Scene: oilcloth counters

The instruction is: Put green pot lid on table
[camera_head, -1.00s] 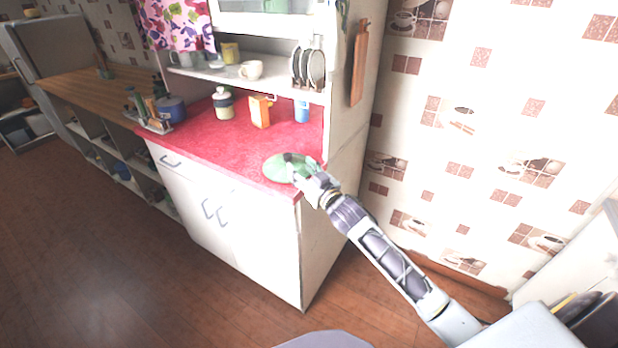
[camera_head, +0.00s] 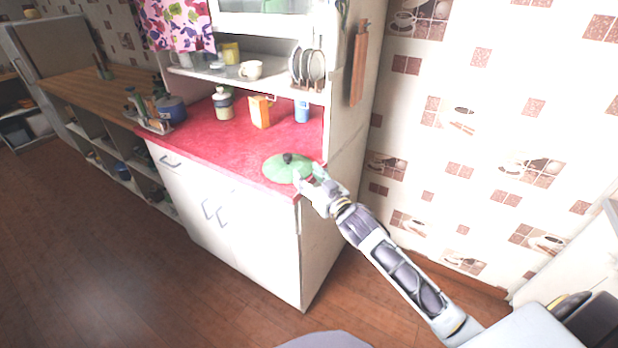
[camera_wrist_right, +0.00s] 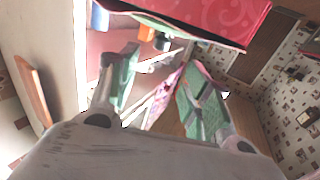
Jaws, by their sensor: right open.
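The green pot lid (camera_head: 282,170) with its dark knob lies on the red counter top (camera_head: 225,156), near the front right corner. My right gripper (camera_head: 307,176) is open and empty, just to the right of the lid at the counter's edge. In the right wrist view the two fingers (camera_wrist_right: 160,85) stand apart with nothing between them. Part of the lid's green rim (camera_wrist_right: 175,27) shows above them, near the red counter. My left gripper is not in view.
An orange carton (camera_head: 260,111), a jar (camera_head: 223,104) and a blue cup (camera_head: 301,111) stand behind the lid. A blue pot (camera_head: 171,109) is at the left. The cabinet's upright side wall (camera_head: 345,125) rises at the right.

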